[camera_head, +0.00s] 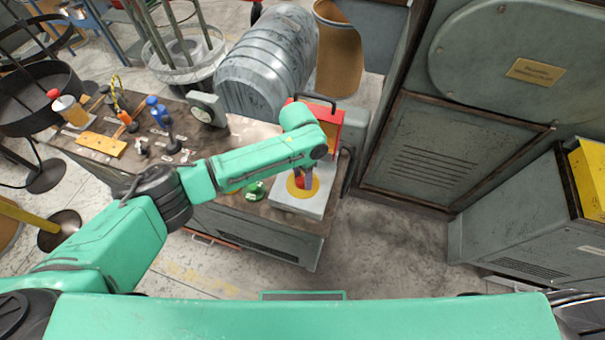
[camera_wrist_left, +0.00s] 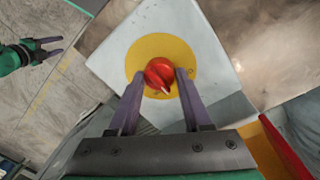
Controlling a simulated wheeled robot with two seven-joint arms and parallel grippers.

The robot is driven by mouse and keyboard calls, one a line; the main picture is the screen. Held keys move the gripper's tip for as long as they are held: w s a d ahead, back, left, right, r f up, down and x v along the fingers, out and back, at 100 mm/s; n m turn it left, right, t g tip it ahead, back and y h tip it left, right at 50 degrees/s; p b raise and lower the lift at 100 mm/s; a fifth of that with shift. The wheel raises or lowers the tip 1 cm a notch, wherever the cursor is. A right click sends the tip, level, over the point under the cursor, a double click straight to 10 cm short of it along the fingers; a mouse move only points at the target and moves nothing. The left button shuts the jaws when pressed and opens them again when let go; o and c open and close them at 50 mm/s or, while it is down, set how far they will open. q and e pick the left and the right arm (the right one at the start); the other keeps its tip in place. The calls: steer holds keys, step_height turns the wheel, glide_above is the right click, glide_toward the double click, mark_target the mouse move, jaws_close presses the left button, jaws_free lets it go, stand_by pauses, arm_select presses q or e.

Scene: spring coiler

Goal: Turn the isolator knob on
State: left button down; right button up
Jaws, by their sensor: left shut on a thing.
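The isolator knob (camera_wrist_left: 160,76) is red and sits at the centre of a yellow disc (camera_wrist_left: 170,46) on a pale grey box (camera_wrist_left: 112,58). A white mark shows on the knob, pointing toward the lower part of the left wrist view. My left gripper (camera_wrist_left: 160,80) is shut on the knob, one purple finger on each side. In the head view the left gripper (camera_head: 304,180) reaches down onto the box (camera_head: 318,208) at the bench's front right corner, mostly covering the knob. My right gripper (camera_wrist_left: 60,46) is open and empty, apart from the box at the left of the wrist view.
A red case with a black handle (camera_head: 328,122) stands behind the box. A small green object (camera_head: 253,191) lies left of it on the bench. Tools (camera_head: 160,116) and a yellow block (camera_head: 101,144) occupy the bench's left. Grey cabinets stand right; floor (camera_head: 395,250) between is clear.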

arm_select(q)
steer(key=m, duration=0.4)
steer(key=shift+d+r+m, duration=0.1)
steer(key=shift+m, duration=0.2)
steer(key=m, duration=0.4)
steer(key=shift+p, duration=0.3)
steer(key=shift+m, duration=0.3)
steer(key=shift+c, duration=1.8)
jaws_free()
steer(key=shift+y, duration=0.3)
